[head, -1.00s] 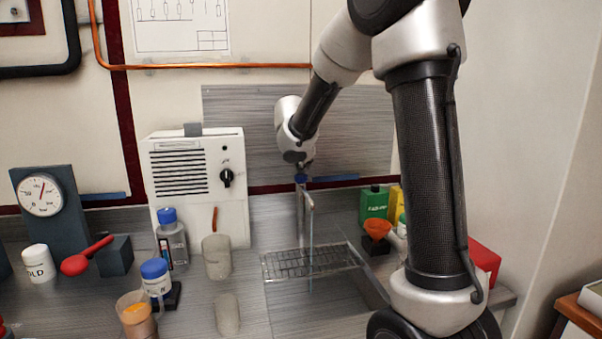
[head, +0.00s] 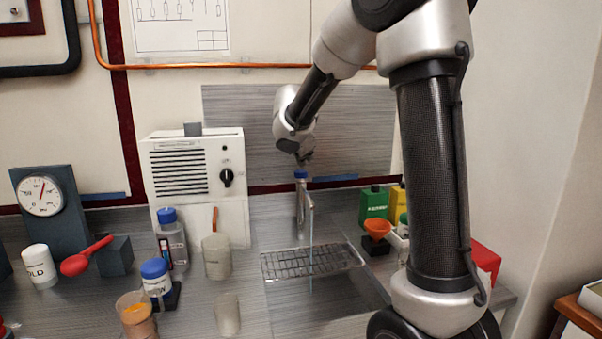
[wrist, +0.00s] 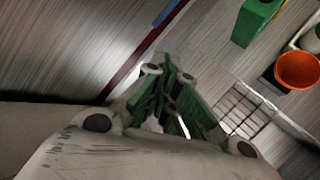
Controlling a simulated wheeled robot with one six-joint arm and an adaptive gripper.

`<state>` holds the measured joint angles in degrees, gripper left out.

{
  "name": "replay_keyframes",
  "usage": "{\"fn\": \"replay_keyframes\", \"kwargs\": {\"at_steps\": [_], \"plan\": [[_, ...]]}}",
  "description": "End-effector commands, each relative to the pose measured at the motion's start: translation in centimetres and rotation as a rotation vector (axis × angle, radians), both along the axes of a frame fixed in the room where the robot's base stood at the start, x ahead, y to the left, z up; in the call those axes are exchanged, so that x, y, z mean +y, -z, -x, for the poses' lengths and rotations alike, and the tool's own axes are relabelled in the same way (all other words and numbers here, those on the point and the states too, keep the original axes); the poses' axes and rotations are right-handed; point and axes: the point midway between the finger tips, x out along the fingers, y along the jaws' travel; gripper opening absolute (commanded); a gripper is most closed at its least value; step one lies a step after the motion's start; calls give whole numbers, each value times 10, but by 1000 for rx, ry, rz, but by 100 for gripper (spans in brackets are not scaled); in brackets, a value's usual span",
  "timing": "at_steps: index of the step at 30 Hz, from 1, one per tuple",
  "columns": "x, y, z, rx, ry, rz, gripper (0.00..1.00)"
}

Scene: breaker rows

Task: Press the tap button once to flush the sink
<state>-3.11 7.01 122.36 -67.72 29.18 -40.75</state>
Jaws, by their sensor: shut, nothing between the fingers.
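The tap (head: 302,205) stands at the back of the sink (head: 330,296). Its blue button (head: 301,174) is on top. A thin stream of water (head: 311,240) falls from the spout through the wire rack. My gripper (head: 304,159) is shut and empty, a little above the blue button, with a small gap between them. In the wrist view my gripper's closed fingers (wrist: 168,76) point toward the sink area. The button and tap are hidden behind them there.
A wire rack (head: 290,265) lies over the sink. A white box with a knob (head: 226,177) and several jars stand to the left.

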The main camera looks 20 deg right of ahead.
Motion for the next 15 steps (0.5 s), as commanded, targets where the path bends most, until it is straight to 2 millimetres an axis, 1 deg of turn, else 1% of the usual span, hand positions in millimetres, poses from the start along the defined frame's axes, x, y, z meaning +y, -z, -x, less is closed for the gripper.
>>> {"fn": "replay_keyframes", "kwargs": {"at_steps": [8,15], "plan": [[0,-3,0,-2,1,0,0],[1,-26,0,-3,-1,-1,0]]}}
